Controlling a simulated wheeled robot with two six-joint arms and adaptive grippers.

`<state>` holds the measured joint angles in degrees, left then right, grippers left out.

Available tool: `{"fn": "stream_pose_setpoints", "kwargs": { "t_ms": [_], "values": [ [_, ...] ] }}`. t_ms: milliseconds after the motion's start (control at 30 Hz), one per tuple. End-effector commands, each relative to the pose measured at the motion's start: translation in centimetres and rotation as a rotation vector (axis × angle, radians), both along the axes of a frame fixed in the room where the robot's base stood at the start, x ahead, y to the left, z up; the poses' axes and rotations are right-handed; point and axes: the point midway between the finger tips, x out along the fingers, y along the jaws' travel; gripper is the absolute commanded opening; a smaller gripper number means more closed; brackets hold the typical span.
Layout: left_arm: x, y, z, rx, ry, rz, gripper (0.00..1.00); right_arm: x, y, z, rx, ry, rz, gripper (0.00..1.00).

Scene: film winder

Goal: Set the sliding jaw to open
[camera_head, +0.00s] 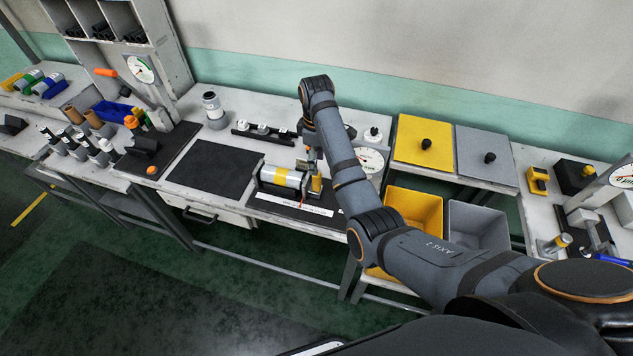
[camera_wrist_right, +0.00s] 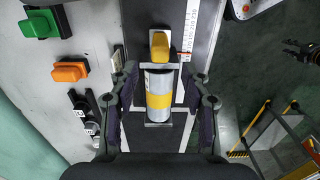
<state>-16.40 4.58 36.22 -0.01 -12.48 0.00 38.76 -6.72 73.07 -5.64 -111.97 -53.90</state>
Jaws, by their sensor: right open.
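The sliding-jaw fixture stands on a dark mat on the bench. A white roll with a yellow band (camera_head: 282,177) lies in it between end plates. In the right wrist view the roll (camera_wrist_right: 158,97) is in the middle, and a yellow knob or jaw handle (camera_wrist_right: 159,45) sits just beyond its far end. The yellow part (camera_head: 316,184) also shows in the head view. My right gripper (camera_wrist_right: 163,76) is open and above the roll, one finger on each side, apart from the yellow part. A dark jaw-like shape at the right edge of the wrist view may be my left gripper (camera_wrist_right: 300,52).
A green block (camera_wrist_right: 40,23) and an orange block (camera_wrist_right: 70,72) lie left of the fixture in the wrist view. A dial (camera_head: 368,159) stands behind my arm. Yellow (camera_head: 412,212) and grey (camera_head: 478,225) bins sit to the right. The dark mat (camera_head: 213,170) left of the fixture is clear.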

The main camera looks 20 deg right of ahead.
Motion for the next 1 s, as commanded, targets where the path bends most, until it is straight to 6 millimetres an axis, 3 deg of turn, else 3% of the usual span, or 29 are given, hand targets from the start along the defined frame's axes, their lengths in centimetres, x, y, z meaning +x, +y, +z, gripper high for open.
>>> {"fn": "stream_pose_setpoints", "kwargs": {
  "t_ms": [233, 633, 1000],
  "values": [
    [-1.8, 0.0, 0.4, 0.001, 0.027, 0.001, 0.40, -0.1, 0.0, -1.4, -0.001, 0.004, 0.001, 0.47],
    [-2.1, 0.0, 1.7, 0.000, 0.033, 0.001, 0.40, -0.1, -0.1, -9.2, 0.000, 0.002, 0.000, 0.47],
    [-1.7, 0.0, 1.8, 0.000, 0.027, 0.001, 0.40, 0.0, -0.1, -10.5, 0.000, -0.001, -0.001, 0.47]
  ]
}}
